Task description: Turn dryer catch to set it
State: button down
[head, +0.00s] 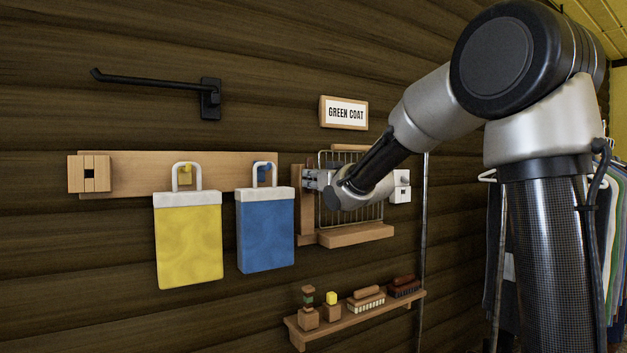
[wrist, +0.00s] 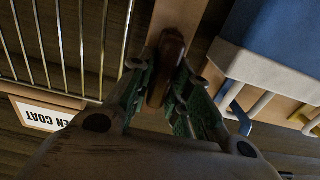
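The dryer catch, which I take to be the dark brown rounded wooden piece (wrist: 167,62), sits on a lighter wooden upright (wrist: 180,18) in the wrist view. My gripper (wrist: 163,98) has its green-padded fingers on either side of this piece. The pads lie very close to it, but I cannot tell whether both press on it. In the head view my gripper (head: 311,180) is at the left side of the wire rack (head: 345,212), by the wooden upright (head: 306,228). The catch is hidden there behind my gripper.
A blue bag (head: 266,238) and a yellow bag (head: 188,245) hang from a peg rail just left of the rack. A GREEN COAT sign (head: 345,112) is above. A small shelf (head: 350,320) with brushes is below. A black wall arm (head: 150,83) is upper left.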

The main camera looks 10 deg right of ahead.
jog(key=shift+m, duration=0.3)
jog(key=m, duration=0.3)
jog(key=shift+d+m, duration=0.15)
jog(key=shift+m, duration=0.15)
jog(key=m, duration=0.4)
jog(key=shift+w+d+f+m, duration=0.1)
jog(key=shift+d+f+m, duration=0.1)
jog(key=shift+m, duration=0.1)
jog(key=m, duration=0.8)
jog(key=shift+d+f+m, duration=0.1)
jog(key=shift+f+m, duration=0.2)
jog(key=shift+f, duration=0.05)
jog(key=c, duration=1.4)
grip_release()
